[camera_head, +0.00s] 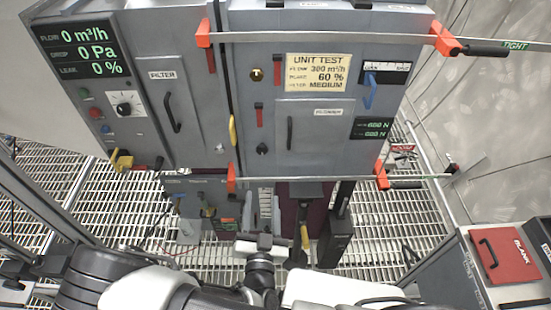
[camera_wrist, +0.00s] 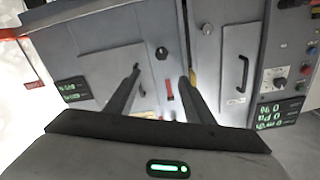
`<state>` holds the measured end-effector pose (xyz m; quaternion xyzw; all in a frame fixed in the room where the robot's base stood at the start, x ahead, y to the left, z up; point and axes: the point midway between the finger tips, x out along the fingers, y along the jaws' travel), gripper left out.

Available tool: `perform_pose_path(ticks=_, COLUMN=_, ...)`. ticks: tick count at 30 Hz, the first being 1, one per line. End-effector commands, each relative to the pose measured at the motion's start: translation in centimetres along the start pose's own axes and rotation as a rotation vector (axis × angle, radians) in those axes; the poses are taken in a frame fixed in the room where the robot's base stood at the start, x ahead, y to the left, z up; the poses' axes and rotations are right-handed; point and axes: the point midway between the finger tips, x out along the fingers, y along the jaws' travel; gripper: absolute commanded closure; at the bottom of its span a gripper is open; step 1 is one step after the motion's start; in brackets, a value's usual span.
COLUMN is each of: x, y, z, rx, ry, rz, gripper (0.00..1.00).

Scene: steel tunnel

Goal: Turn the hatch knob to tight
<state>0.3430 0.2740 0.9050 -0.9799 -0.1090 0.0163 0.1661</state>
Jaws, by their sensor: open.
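The small hatch door (camera_head: 313,135) with a dark bar handle is on the grey cabinet's middle panel. A small black knob (camera_head: 262,149) sits just left of it; I take it as the hatch knob. In the wrist view, which is upside down, the knob (camera_wrist: 162,53) shows beyond the fingertips. A red lever or marker (camera_head: 259,117) is near the knob. My gripper (camera_wrist: 160,76) is open and empty, its two dark fingers apart and pointing at the panel. No contact with the knob shows. The knob's exact setting is too small to read.
Orange-ended clamp bars (camera_head: 320,38) cross the cabinet front; TIGHT is lettered near the upper bar's right end. The filter door (camera_head: 172,112) is at left. A yellow-handled tool (camera_head: 304,237) is below. A red BLANK panel (camera_head: 497,254) lies at right. The floor is metal grating.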

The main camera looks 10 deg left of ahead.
Motion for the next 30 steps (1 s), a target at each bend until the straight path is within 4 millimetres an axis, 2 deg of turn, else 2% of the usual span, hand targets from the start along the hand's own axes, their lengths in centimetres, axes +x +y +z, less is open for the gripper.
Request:
perform_pose_path(ticks=5, x=1.1, y=-0.2, z=0.4, rx=-0.024, ry=-0.008, rz=-0.016, gripper=0.52)
perform_pose_path(ticks=8, x=2.8, y=-0.1, z=0.3, rx=-0.023, ry=-0.007, rz=-0.014, gripper=0.52)
perform_pose_path(ticks=21, x=12.4, y=-0.2, z=0.4, rx=-0.019, ry=-0.006, rz=-0.011, gripper=0.52)
perform_pose_path(ticks=25, x=14.8, y=-0.2, z=0.3, rx=-0.019, ry=-0.005, rz=-0.012, gripper=0.52)
perform_pose_path(ticks=30, x=16.6, y=-0.3, z=0.5, rx=-0.02, ry=-0.007, rz=-0.012, gripper=0.52)
